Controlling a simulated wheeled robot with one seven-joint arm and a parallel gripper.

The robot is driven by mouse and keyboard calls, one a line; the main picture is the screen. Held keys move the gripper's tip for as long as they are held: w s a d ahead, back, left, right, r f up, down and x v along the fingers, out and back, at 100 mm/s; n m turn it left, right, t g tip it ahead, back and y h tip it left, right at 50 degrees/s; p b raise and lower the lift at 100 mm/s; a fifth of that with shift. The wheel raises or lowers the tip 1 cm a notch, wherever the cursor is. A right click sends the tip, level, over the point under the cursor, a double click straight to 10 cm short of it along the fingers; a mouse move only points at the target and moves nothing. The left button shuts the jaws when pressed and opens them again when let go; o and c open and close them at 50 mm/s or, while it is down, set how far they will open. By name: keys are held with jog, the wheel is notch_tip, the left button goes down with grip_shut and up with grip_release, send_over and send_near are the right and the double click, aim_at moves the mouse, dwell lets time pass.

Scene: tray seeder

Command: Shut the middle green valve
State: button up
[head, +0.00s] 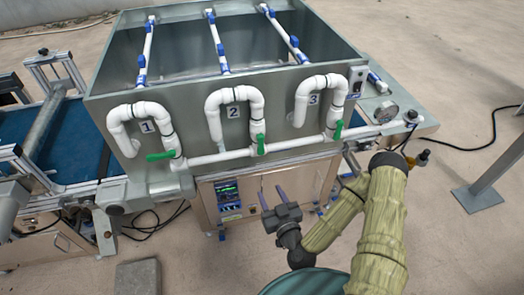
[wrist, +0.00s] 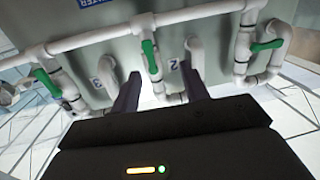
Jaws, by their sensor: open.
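The middle green valve (head: 261,144) sits on the white pipe under the number 2. Its handle lies along the upright pipe, and it also shows in the wrist view (wrist: 150,58). My gripper (head: 273,197) is open and empty, below the middle valve and in front of the cabinet, fingers pointing up toward the pipes. In the wrist view, which appears upside down, the middle valve is ahead between the two fingers, apart from them. The left valve (head: 160,156) under number 1 has its handle crosswise to its pipe. The right valve (head: 338,130) under number 3 has its handle roughly along its pipe.
A cabinet with a control panel (head: 229,197) stands below. A blue conveyor (head: 85,150) is at left.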

jog(key=shift+s+d+r+m+t+h, duration=0.1)
jog(key=shift+d+r+m+t+h, duration=0.25)
jog(key=shift+d+m+t+h, duration=0.45)
jog(key=shift+a+f, duration=0.1)
jog(key=shift+a, duration=0.05)
jog(key=b+x, duration=0.8)
jog(key=b, duration=0.1)
jog(key=shift+f+b, duration=0.2)
jog(key=shift+b, duration=0.15)
jog(key=shift+b, duration=0.45)
jog(key=b, duration=0.5)
jog(key=shift+w+b, duration=0.35)
